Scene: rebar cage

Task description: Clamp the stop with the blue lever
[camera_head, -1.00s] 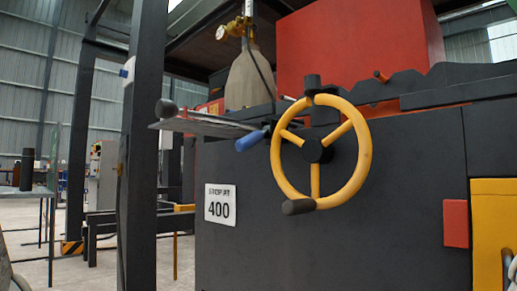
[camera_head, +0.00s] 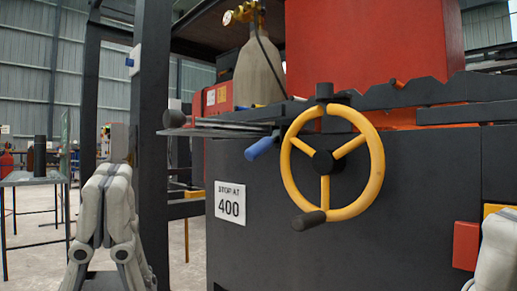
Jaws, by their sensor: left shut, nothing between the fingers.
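The blue lever (camera_head: 262,148) sticks out down and left at the front edge of the machine, just left of the yellow handwheel (camera_head: 376,165). I cannot make out the stop clearly; the lever's root is dark and small. My left gripper (camera_head: 116,172) is at the lower left, pointing up, shut and empty. In the picture it is well left of the lever and apart from it. A grey part of my right arm or gripper (camera_head: 497,255) shows at the lower right edge; its fingers cannot be made out.
A sign reading "STOP AT 400" (camera_head: 230,203) is on the dark cabinet (camera_head: 420,190). A flat grey plate with a dark knob (camera_head: 173,118) juts out left of the lever. A dark post (camera_head: 152,150) stands between my left gripper and the machine. A red box (camera_head: 466,245) is at right.

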